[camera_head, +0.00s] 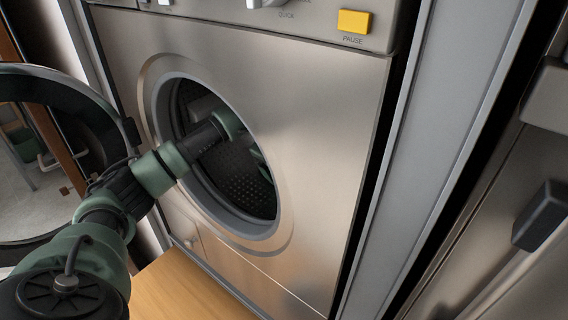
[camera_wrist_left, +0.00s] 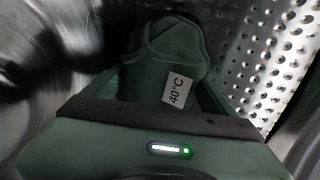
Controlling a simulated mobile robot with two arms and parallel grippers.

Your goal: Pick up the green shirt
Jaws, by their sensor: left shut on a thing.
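The green shirt (camera_wrist_left: 165,55) is a folded dark green cloth with a white "40°C" label, seen inside the metal drum in the left wrist view. My left gripper (camera_wrist_left: 160,98) is shut on it, with the cloth between its fingers. In the head view my left arm reaches through the round door opening of the washing machine (camera_head: 310,150), and the gripper and shirt are mostly hidden in the dark drum (camera_head: 240,165). My right gripper is in neither view.
The open round door (camera_head: 62,88) stands at the left, close to my left arm. The drum opening's rim (camera_head: 245,228) surrounds the forearm. A yellow PAUSE button (camera_head: 354,21) is on the panel above. A wooden floor (camera_head: 185,290) lies below, and a steel appliance (camera_head: 500,210) stands at right.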

